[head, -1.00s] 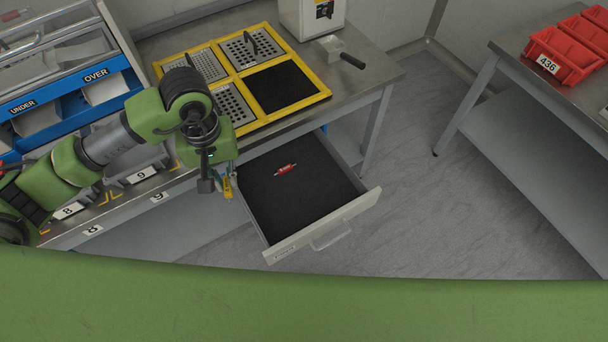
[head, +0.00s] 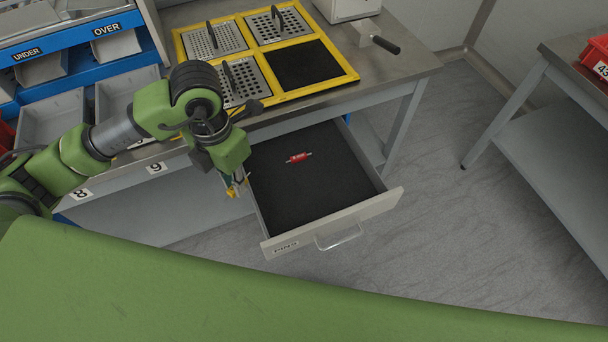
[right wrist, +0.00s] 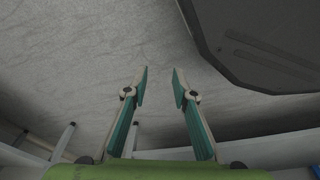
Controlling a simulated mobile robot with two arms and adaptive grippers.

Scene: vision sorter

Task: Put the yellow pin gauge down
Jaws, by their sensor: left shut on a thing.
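The yellow pin gauge (head: 231,191) shows only as a small yellow bit at the fingertips of my left gripper (head: 237,184). The gripper is shut on it, and the fingers hide most of it. The gripper hangs beside the left wall of the open drawer (head: 325,232), which is marked PINS. A red pin gauge (head: 299,158) lies on the drawer's dark lining, toward the back. My right gripper (right wrist: 160,72) is open and empty in the right wrist view, with grey floor behind it.
A yellow-framed panel (head: 300,91) with perforated plates and a black pad lies on the bench above the drawer. Blue racks with grey bins (head: 52,118) stand left. Another table (head: 548,135) is at right. The drawer's middle is clear.

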